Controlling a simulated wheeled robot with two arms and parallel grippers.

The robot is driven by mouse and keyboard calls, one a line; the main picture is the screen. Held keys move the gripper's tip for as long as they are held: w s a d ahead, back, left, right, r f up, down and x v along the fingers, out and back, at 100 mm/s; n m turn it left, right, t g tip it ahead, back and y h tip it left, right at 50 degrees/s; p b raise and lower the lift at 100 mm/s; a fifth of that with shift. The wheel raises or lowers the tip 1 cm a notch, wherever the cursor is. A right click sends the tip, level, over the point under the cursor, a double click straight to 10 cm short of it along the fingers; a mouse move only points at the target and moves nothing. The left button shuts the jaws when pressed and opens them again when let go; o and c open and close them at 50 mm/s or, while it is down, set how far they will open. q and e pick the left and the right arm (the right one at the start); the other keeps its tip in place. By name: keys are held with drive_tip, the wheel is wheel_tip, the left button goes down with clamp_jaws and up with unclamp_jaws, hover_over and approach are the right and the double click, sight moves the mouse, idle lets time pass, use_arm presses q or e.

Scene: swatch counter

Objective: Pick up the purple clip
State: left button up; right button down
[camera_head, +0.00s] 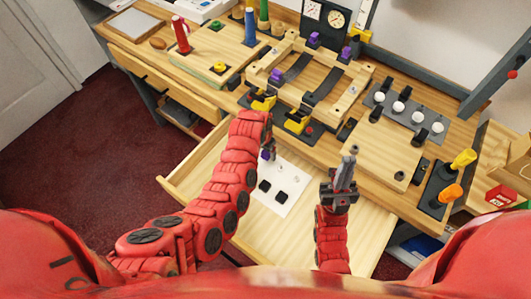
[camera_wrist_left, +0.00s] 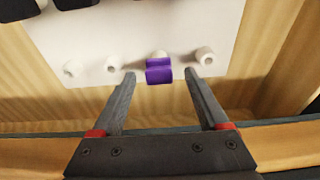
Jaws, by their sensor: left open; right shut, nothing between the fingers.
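A purple clip (camera_wrist_left: 159,71) is at the white panel in the open drawer, with a pale peg just behind it. It shows small in the head view (camera_head: 266,155), partly hidden by my left gripper. My left gripper (camera_wrist_left: 161,75) is open, with one fingertip on each side of the clip and gaps to both fingers. Whether the clip is fully between the fingers in depth I cannot tell. In the head view my left gripper (camera_head: 269,139) is over the drawer's back part. My right gripper (camera_head: 348,168) is shut and empty, over the drawer's right side.
The white panel (camera_head: 289,195) also carries pale pegs and black pieces. The open drawer (camera_head: 330,232) has a raised wooden rim. Above it, the counter holds a wooden frame (camera_head: 358,92) with purple and yellow clamps, and a board with white knobs (camera_head: 398,107).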

use_arm(q)
drive_tip(key=shift+d+f, duration=0.1)
drive_tip(key=shift+f, duration=0.85)
clamp_jaws()
